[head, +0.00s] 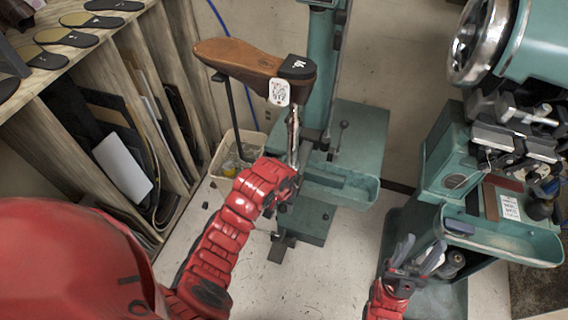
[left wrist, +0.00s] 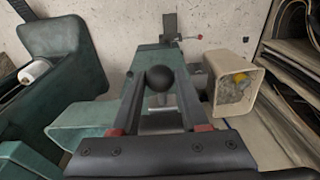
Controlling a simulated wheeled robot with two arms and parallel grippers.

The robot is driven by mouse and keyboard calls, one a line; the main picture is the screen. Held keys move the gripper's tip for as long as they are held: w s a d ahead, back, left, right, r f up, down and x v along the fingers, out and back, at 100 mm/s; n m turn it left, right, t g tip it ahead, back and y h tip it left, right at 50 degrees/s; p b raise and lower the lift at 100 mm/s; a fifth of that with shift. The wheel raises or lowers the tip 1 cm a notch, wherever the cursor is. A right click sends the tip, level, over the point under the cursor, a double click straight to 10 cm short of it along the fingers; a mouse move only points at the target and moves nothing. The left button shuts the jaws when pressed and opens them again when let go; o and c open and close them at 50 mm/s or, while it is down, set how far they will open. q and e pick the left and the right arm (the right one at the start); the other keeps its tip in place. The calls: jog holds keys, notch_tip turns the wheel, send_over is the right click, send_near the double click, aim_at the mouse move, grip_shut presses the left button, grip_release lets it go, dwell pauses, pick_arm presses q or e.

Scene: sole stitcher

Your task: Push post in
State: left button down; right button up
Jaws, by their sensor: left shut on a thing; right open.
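In the left wrist view a round black knob (left wrist: 160,79) sits between the fingertips of my left gripper, which is shut on it. The shaft behind the knob, likely the post, is mostly hidden. The knob cannot be made out there. My right gripper (head: 416,254) is open and empty, low at the right, in front of a green machine.
A bin (head: 220,166) with scraps stands on the floor left of the stitcher; it also shows in the left wrist view (left wrist: 236,78). A wooden rack (head: 140,85) with sheets and soles fills the left. A green machine (head: 447,160) with clamps stands at the right. Floor between is partly clear.

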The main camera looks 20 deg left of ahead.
pick_arm(q)
jog(key=shift+w, duration=0.1)
jog(key=shift+w+b, duration=0.5)
jog(key=shift+b, duration=0.1)
jog(key=shift+w+f+b, duration=0.15)
jog(key=shift+w+b, duration=0.5)
jog(key=shift+w, duration=0.35)
jog(key=shift+w+d+b, duration=0.1)
jog(key=shift+w+b, duration=1.4)
jog(key=shift+w, duration=0.1)
jog(key=w+b, duration=0.8)
jog(key=b, duration=0.2)
jog(key=shift+w+d, duration=0.1)
jog(key=shift+w, duration=0.15)
jog(key=shift+w+d+b, duration=0.1)
jog(key=shift+w+b, duration=0.9)
jog(key=shift+w, duration=0.05)
jog(key=shift+w+r, duration=0.1)
jog(key=shift+r, duration=0.1)
